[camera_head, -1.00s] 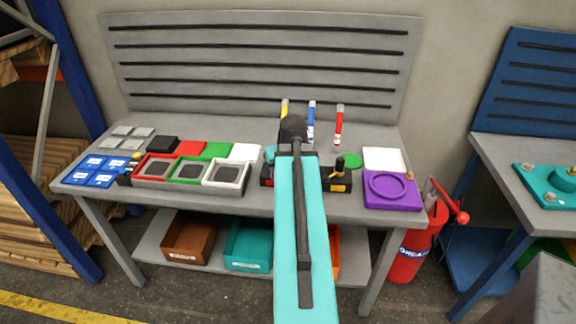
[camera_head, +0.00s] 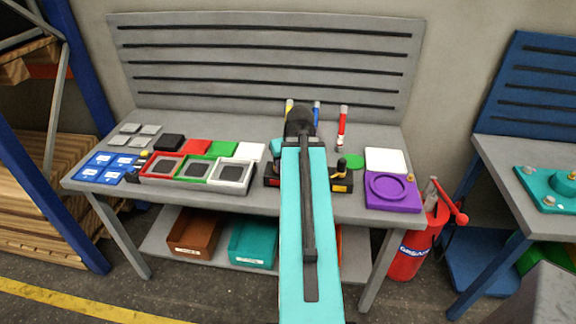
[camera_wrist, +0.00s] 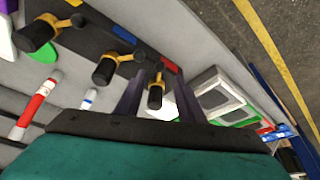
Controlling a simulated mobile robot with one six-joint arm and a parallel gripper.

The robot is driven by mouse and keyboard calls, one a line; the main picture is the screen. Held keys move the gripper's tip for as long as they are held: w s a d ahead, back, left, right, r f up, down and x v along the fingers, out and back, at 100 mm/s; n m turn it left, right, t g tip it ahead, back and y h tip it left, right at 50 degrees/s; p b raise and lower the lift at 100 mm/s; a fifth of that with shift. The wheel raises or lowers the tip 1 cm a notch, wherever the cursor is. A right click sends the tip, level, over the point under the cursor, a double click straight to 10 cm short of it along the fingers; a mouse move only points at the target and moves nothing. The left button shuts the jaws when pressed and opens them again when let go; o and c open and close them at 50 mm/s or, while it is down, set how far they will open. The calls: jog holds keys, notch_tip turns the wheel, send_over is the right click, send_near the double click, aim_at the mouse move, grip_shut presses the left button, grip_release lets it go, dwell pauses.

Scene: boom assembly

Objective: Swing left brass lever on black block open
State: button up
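The black block (camera_wrist: 95,40) has several brass levers with black knobs, beside yellow, blue and red marks. In the head view the block (camera_head: 349,187) is mostly behind my arm; its red-marked left end and yellow-marked right end show. The left brass lever (camera_wrist: 157,84), by the red mark, lies between my fingers in the wrist view. My gripper (camera_wrist: 156,100) is open, with a finger on each side of that lever's knob and small gaps visible. Contact cannot be told. The middle lever (camera_wrist: 115,62) is just outside one finger. In the head view my arm hides the left lever and my fingertips.
Red, green and white trays (camera_head: 232,174) stand left of the block. A purple fixture (camera_head: 392,191) and a white plate (camera_head: 385,160) are to the right. Coloured tubes (camera_head: 342,128) stand behind. A slotted grey panel (camera_head: 260,60) backs the bench.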

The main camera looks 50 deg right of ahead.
jog(key=shift+v, duration=1.4)
jog(key=shift+w, duration=0.15)
